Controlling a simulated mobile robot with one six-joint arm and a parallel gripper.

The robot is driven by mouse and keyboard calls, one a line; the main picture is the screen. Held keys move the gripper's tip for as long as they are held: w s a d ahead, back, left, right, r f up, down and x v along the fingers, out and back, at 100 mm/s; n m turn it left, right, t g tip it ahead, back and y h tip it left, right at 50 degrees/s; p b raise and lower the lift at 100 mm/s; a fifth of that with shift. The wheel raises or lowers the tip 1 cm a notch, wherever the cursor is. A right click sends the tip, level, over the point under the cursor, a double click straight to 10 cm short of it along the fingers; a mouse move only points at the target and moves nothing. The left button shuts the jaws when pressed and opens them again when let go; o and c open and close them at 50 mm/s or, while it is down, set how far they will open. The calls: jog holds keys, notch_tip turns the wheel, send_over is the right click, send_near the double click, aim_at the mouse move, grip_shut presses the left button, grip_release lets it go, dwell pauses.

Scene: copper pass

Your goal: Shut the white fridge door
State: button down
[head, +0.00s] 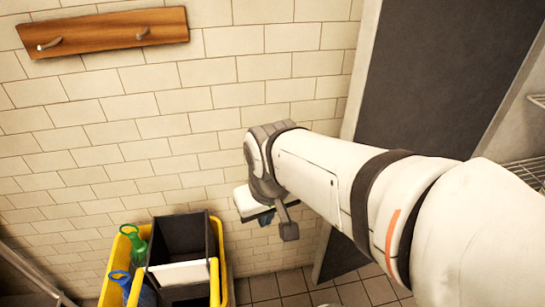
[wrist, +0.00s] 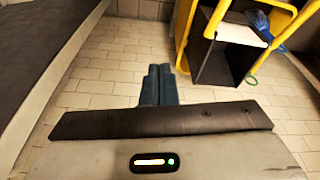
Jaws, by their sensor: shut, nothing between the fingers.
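The fridge door stands open at the right of the head view. Its dark grey inner face (head: 430,70) and pale edge show, and my arm hides its middle. What looks like the same door (wrist: 40,50) runs along the left of the wrist view. My gripper (head: 265,218) is left of the door, in front of the tiled wall and apart from the door. In the wrist view its two blue-grey fingers (wrist: 158,85) are together with nothing between them.
Wire shelves (head: 525,172) show beyond the door at the far right. A wooden peg rail (head: 105,32) hangs on the wall. Some tiled floor (head: 290,285) is clear between cart and door.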

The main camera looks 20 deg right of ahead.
jog(key=w+d+f+m+g+h+b, duration=0.1)
jog(key=w+d+f+g+h+b, duration=0.2)
jog(key=w+d+f+h+b, duration=0.6)
jog(key=w+d+f+m+g+h+b, duration=0.15)
jog(key=w+f+b, duration=0.3)
jog(key=f, duration=0.85)
jog(key=w+d+f+m+g+h+b, duration=0.1)
jog(key=w+d+f+g+h+b, duration=0.3)
jog(key=w+d+f+h+b, duration=0.55)
jog(key=s+d+f+y, duration=0.2)
jog(key=s+d, duration=0.4)
jog(key=s, duration=0.4)
jog(key=shift+t+y, duration=0.35)
jog(key=shift+y, duration=0.05)
jog(key=shift+s, duration=0.1)
